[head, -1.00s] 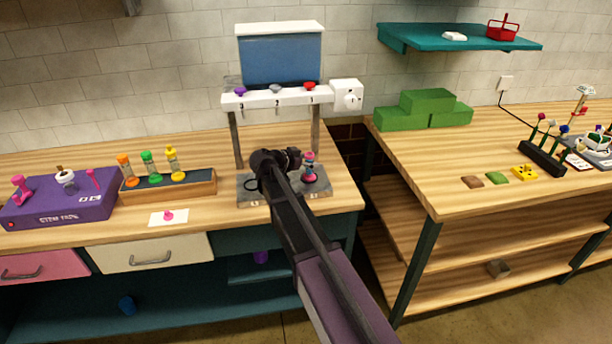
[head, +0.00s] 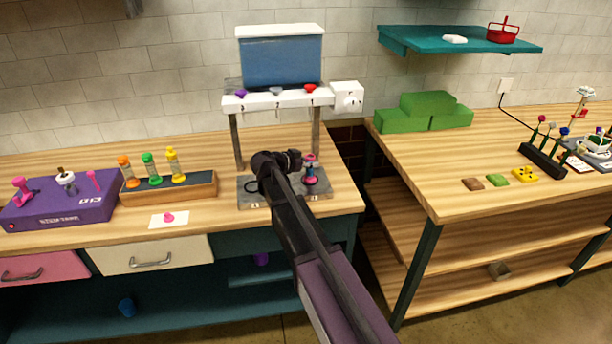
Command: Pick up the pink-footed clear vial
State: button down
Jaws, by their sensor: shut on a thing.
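The pink-footed vial (head: 310,172) stands upright on the grey plate (head: 320,193) under the white dispenser rack, at its right side. It has pink at its top and foot, and its middle looks dark. My gripper (head: 300,161) reaches in from the left of it and is shut on it at its upper part. The fingertips are small and partly hidden, so the exact contact is hard to see. My arm covers the middle of the grey plate.
The white rack (head: 277,101) with purple, grey and red knobs stands close above my gripper, under a blue tank (head: 281,60). A wooden holder (head: 200,188) with orange, green and yellow vials is left. A purple box (head: 60,207) and a white card (head: 169,219) lie nearby.

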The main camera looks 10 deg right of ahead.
aim_at(310, 178)
jog(key=shift+r, duration=0.2)
notch_tip(310, 178, up, 3)
jog(key=p, duration=0.3)
jog(key=shift+p, duration=0.3)
jog(key=shift+s+r, duration=0.25)
jog(key=shift+s, duration=0.1)
jog(key=s+r+p, duration=0.1)
jog(key=s, duration=1.4)
jog(key=shift+s, duration=0.15)
jog(key=shift+a, duration=0.1)
